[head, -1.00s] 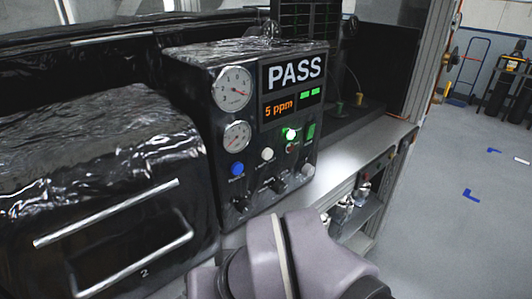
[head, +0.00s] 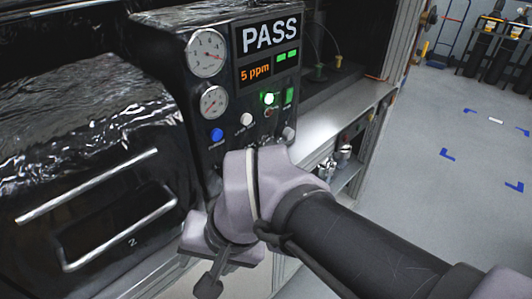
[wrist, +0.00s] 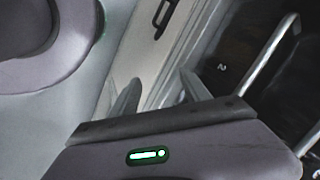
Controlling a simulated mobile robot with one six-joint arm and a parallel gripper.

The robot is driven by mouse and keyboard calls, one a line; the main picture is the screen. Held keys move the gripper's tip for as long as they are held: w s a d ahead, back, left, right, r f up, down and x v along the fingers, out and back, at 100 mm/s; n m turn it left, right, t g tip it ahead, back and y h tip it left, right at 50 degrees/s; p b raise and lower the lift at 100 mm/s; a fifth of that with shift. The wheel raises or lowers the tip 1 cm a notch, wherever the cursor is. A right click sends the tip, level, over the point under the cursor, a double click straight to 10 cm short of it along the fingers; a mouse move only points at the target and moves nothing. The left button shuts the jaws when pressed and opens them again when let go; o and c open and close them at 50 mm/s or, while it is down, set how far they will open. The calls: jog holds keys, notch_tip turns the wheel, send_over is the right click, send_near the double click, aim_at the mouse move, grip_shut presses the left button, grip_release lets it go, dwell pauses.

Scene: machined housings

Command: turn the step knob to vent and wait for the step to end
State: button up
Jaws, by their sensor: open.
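The black test unit (head: 205,110) stands on the bench in the head view. Its display (head: 268,50) reads PASS and 5 ppm. One small knob (head: 289,133) shows at the lower right of its face; my arm hides the rest of the knob row. I cannot read the labels, so I cannot tell which knob is the step knob. My gripper (head: 209,285) is low in front of the unit, below its face, largely behind my wrist. In the wrist view my gripper (wrist: 160,92) is open and empty, with two fingers apart. No knob shows there.
A black cabinet marked 2, with a metal bar handle (head: 125,240), stands close at left. A shelf with metal fittings (head: 335,162) is at right under the bench. Open floor lies right.

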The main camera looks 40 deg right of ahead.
jog(key=w+d+f+m+t+y+p, duration=0.1)
jog(key=w+d+m+t+y+p, duration=0.3)
jog(key=m, duration=0.7)
jog(key=d+m+g+y, duration=0.1)
jog(key=d+m, duration=0.4)
jog(key=m, duration=0.6)
jog(key=w+d+f+m+t+y+p, duration=0.1)
jog(key=w+d+m+t+y+p, duration=0.3)
jog(key=m, duration=0.7)
jog(key=s+d+f+m+t+h, duration=0.25)
jog(key=s+d+m+h, duration=0.2)
jog(key=d+m, duration=0.5)
jog(key=s+d+f+m+t+h, duration=0.1)
jog(key=s+d+m+t+h, duration=0.3)
jog(key=d+m, duration=0.55)
jog(key=shift+m+h, duration=0.8)
jog(key=shift+h, duration=0.05)
jog(key=w+b, duration=0.1)
jog(key=w, duration=0.5)
jog(key=w+a+b, duration=0.1)
jog(key=w, duration=0.5)
jog(key=w+a+b, duration=0.1)
jog(key=w, duration=0.5)
jog(key=shift+w+a, duration=0.25)
jog(key=shift+w, duration=0.15)
